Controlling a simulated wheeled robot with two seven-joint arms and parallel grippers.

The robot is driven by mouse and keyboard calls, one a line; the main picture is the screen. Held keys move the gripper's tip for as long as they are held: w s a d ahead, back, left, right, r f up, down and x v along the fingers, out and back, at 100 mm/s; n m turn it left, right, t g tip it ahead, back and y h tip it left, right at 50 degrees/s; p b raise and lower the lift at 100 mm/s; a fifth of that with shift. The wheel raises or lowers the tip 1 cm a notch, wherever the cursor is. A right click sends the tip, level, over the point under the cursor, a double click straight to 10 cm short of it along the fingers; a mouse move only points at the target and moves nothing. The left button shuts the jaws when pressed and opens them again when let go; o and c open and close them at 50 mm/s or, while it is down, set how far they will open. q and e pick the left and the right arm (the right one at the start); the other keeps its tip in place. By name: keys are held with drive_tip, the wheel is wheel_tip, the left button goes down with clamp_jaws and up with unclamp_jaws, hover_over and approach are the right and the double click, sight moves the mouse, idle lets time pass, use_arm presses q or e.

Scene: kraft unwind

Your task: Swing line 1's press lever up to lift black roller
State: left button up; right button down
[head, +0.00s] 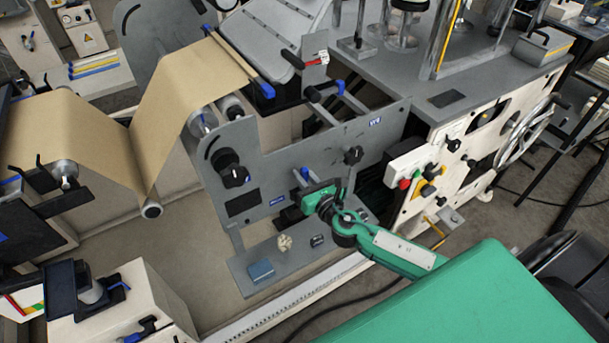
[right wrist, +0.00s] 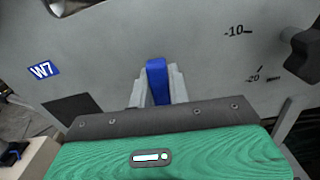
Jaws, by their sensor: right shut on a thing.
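The press lever's blue handle (head: 305,172) stands in front of the grey side plate (head: 262,165) of the unwind in the head view. My right gripper (head: 300,184) reaches it from the lower right, its green body close to the plate. In the right wrist view the blue handle (right wrist: 157,80) points up between the two grey fingers (right wrist: 157,92), which are shut on it. The lever's lower part and pivot are hidden behind the gripper. I cannot clearly make out the black roller. My left gripper is not in view.
Black knobs (head: 353,155) stick out of the side plate. A lower ledge (head: 285,268) carries a blue box (head: 261,270) and a crumpled piece (head: 285,242). Brown kraft web (head: 180,95) runs over rollers at left. A white panel with buttons and a handwheel (head: 522,130) stands at right.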

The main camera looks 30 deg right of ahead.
drive_tip(key=c, duration=1.3)
unclamp_jaws()
drive_tip(key=shift+a, duration=0.1)
drive_tip(key=shift+s+f, duration=0.15)
drive_tip(key=shift+s, duration=0.3)
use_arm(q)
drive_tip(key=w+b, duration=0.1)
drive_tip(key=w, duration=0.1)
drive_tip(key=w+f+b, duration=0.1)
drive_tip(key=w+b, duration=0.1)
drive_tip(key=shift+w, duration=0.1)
use_arm(e)
drive_tip(key=s, duration=0.8)
drive_tip(key=s+d, duration=0.1)
drive_tip(key=s, duration=0.4)
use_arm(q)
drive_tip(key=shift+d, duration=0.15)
